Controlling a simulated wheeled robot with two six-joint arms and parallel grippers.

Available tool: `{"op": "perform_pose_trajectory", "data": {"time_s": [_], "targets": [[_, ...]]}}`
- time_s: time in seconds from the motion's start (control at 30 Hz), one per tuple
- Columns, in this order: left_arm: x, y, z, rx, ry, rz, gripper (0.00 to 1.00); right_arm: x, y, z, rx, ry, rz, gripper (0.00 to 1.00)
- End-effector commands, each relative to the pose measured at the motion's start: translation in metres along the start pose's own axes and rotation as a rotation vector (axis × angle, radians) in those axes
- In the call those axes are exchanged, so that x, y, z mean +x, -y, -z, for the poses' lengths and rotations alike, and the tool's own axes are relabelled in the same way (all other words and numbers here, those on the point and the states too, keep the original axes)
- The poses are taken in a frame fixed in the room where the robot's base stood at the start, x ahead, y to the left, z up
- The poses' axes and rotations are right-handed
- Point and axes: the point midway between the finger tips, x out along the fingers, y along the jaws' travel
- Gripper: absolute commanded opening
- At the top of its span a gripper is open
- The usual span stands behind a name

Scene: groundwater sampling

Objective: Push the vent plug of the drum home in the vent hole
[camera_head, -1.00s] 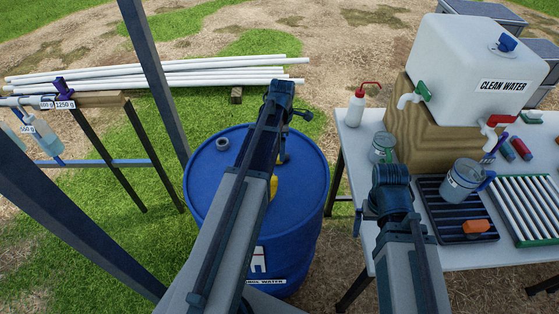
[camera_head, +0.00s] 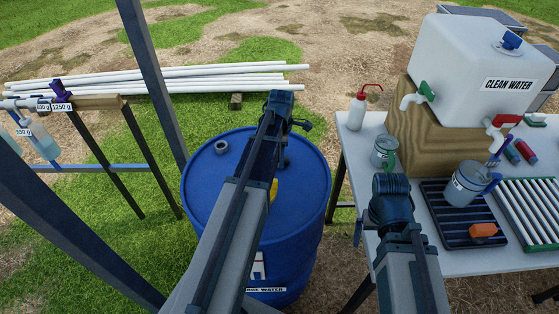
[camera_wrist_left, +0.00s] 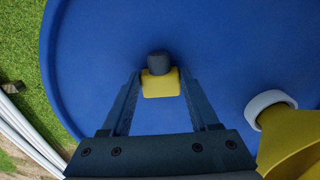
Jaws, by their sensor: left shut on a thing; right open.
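The blue drum (camera_head: 210,185) stands upright in the middle of the head view. My left gripper (camera_wrist_left: 160,78) reaches over its lid and is shut on a small plug (camera_wrist_left: 160,85) with a yellow body and a dark grey round end (camera_wrist_left: 157,62). The plug is between the fingertips, above or at the blue lid; I cannot tell whether it touches the lid. No vent hole shows clearly. In the head view my arm hides the plug. My right gripper (camera_head: 364,222) is open by the table's left edge, its fingers mostly hidden.
A yellow funnel (camera_wrist_left: 295,140) in a pale ring stands on the lid beside the plug. A dark grey ring-shaped cap (camera_head: 221,147) lies on the lid. The table (camera_head: 352,140) at right carries a clean-water tank (camera_head: 470,75), jugs and racks. A blue frame post (camera_head: 150,75) rises at left.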

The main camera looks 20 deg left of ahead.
Motion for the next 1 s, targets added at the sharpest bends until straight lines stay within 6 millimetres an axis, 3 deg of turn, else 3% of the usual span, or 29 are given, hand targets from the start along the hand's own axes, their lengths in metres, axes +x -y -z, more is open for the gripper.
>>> {"op": "perform_pose_trajectory", "data": {"time_s": [0.03, 0.07, 0.47, 1.0], "targets": [[0.0, 0.0, 0.0, 0.0, 0.0, 0.0, 0.08, 0.0, 0.0, 0.0, 0.0, 0.0, 0.0, 0.97], [0.0, 0.0, 0.0, 0.0, 0.0, 0.0, 0.0, 0.0, 0.0, 0.0, 0.0, 0.0, 0.0, 0.97], [-0.01, 0.0, 0.0, 0.0, 0.0, 0.0, 0.0, -0.01, -0.001, -0.001, 0.0, 0.0, 0.0, 0.97], [-0.086, 0.0, 0.0, 0.0, 0.0, 0.0, 0.0, -0.086, -0.008, -0.005, 0.0, 0.0, 0.0, 0.97]]}}
